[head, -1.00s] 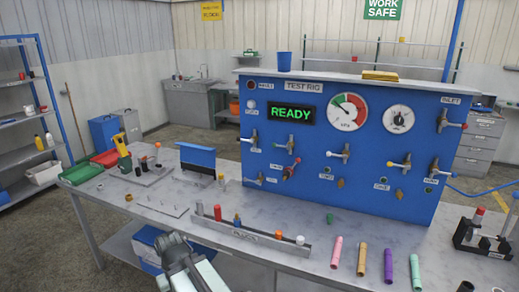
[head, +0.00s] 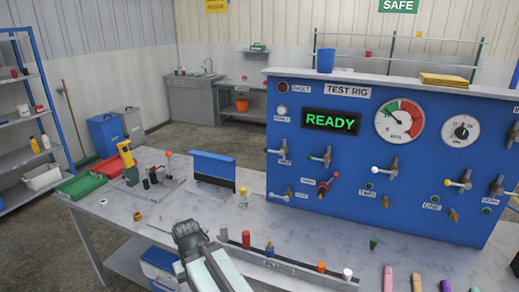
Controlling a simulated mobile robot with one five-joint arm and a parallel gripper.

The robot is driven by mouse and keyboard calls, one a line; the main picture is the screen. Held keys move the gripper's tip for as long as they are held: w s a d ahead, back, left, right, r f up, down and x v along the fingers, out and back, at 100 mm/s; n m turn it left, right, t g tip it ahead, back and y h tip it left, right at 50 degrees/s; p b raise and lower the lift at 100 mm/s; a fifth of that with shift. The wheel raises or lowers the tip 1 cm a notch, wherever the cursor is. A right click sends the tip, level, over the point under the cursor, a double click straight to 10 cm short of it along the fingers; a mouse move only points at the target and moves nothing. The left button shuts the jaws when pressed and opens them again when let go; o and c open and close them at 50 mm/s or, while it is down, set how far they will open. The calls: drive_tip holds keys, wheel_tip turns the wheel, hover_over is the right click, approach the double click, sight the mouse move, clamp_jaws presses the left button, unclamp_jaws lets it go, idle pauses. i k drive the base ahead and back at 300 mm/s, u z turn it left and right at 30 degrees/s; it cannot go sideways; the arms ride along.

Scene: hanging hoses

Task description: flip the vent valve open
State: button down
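The blue test rig panel (head: 345,165) stands on the bench at the right of the head view. It carries several small valves with lever handles. Most labels are too small to read, so I cannot tell which valve is the vent. My gripper (head: 187,231) is at the lower middle, left of the panel and apart from every valve. I see it from behind; its fingertips are not clear, and nothing visible is held.
A grey rail (head: 290,264) with several coloured plugs lies on the bench in front of the panel. Several coloured tubes lie at the lower right. A small blue upright plate (head: 213,168) stands left of the panel.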

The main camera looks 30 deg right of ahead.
sight(265, 150)
drive_tip(key=i, duration=0.9)
drive_tip(key=u, duration=0.05)
